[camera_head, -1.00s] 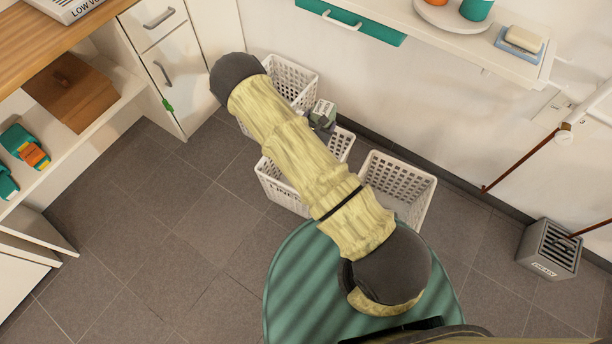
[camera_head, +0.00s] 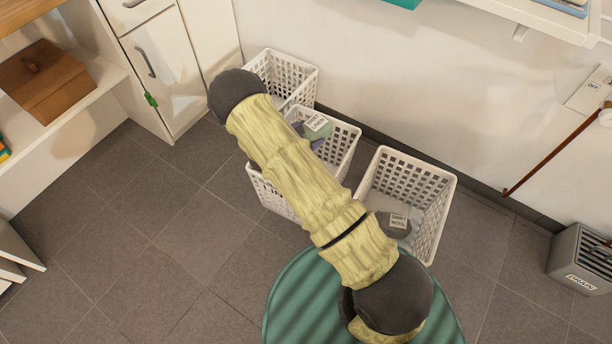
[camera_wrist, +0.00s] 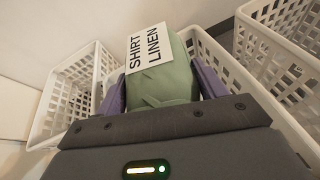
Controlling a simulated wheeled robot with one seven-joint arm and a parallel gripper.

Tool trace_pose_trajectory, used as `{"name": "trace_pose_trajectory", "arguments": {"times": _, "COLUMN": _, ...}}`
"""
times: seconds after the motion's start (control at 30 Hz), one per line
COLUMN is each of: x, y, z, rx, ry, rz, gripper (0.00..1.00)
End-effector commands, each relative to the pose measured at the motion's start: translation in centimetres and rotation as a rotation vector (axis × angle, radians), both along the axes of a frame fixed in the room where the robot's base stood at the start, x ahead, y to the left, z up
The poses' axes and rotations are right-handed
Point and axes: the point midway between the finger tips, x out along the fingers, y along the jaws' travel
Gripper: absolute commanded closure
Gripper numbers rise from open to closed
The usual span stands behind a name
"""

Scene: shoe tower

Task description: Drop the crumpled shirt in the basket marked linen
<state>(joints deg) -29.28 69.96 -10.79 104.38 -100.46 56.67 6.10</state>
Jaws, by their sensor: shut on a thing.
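The crumpled shirt is a pale green bundle (camera_wrist: 165,88) with a white tag reading SHIRT LINEN. My gripper (camera_wrist: 160,86) is shut on it, with a purple finger on each side. In the head view the shirt (camera_head: 313,130) shows beyond my arm, over the back part of the middle white basket (camera_head: 345,160). I cannot tell whether it is above the rim or a little inside. The middle basket has dark lettering on its front, mostly hidden by my arm, so I cannot read it fully. In the wrist view this basket's rim (camera_wrist: 205,48) is beside the shirt.
A white basket (camera_head: 292,68) stands behind left, partly hidden by my arm. Another (camera_head: 437,195) stands at right, holding a dark grey bundle (camera_head: 391,226) tagged SHIRT WOOL. A grey DRAIN box (camera_head: 583,255) is at far right. Cabinets stand left; floor at lower left is clear.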

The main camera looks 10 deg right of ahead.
Motion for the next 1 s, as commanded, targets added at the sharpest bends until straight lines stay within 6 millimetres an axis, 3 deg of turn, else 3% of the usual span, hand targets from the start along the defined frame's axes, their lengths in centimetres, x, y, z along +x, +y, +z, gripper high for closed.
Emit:
{"name": "trace_pose_trajectory", "arguments": {"times": 0.37, "x": 0.0, "y": -0.1, "z": -0.1, "rx": 0.0, "ry": 0.0, "rz": -0.002, "gripper": 0.55}}
{"name": "trace_pose_trajectory", "arguments": {"times": 0.8, "x": 0.0, "y": -0.2, "z": -4.7, "rx": 0.0, "ry": 0.0, "rz": -0.002, "gripper": 0.55}}
{"name": "trace_pose_trajectory", "arguments": {"times": 1.0, "x": 0.0, "y": -0.1, "z": -5.9, "rx": -0.001, "ry": -0.001, "rz": -0.002, "gripper": 0.55}}
